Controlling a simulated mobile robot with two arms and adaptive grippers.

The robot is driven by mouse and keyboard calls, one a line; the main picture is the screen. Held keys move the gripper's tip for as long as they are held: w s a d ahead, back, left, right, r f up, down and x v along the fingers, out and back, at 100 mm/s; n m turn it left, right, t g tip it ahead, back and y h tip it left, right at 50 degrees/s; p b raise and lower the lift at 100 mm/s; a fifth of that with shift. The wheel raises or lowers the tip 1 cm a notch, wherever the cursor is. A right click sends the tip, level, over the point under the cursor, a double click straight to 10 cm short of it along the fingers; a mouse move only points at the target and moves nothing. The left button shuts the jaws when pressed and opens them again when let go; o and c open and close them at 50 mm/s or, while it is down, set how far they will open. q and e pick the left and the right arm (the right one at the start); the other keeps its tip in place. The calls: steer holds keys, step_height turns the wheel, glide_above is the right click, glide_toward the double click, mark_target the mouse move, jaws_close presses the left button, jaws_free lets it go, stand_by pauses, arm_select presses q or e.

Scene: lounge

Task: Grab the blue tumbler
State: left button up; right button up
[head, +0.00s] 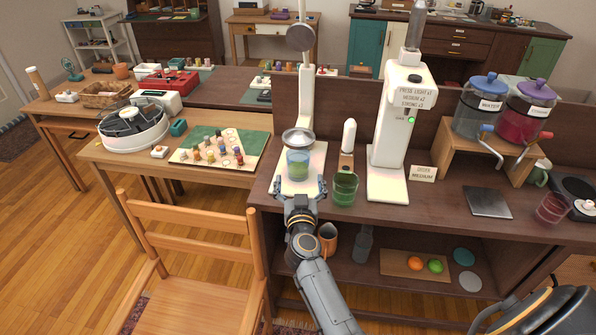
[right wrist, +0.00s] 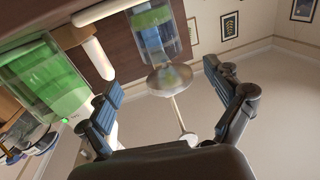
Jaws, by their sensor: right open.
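A clear blue-tinted tumbler (head: 298,164) with greenish-yellow contents stands on the white base of a press stand, under its round metal piece. It also shows in the right wrist view (right wrist: 156,35), tilted by the camera angle. My right gripper (head: 301,186) is open, just in front of the tumbler and low by the counter's front edge. In the right wrist view the tumbler lies beyond the two spread fingers (right wrist: 165,90), with nothing held between them. A green tumbler (head: 345,188) stands close to the right; it fills the left of the wrist view (right wrist: 40,85). My left gripper is not in view.
A white dispenser (head: 391,150) with a sign stands right of the green tumbler. A small "order medium" card (head: 422,173), a dark flat plate (head: 488,203) and a red glass (head: 552,208) are farther right. A wooden chair (head: 188,250) stands front left. The shelf below holds a pitcher and fruit.

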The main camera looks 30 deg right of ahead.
mark_target(299, 164)
steer(key=x, duration=0.3)
steer(key=b+x, duration=0.2)
steer(key=x, duration=0.3)
steer(key=shift+w+f, duration=0.15)
steer(key=shift+c, duration=1.2)
steer(key=c, duration=1.2)
steer(key=shift+r, duration=0.25)
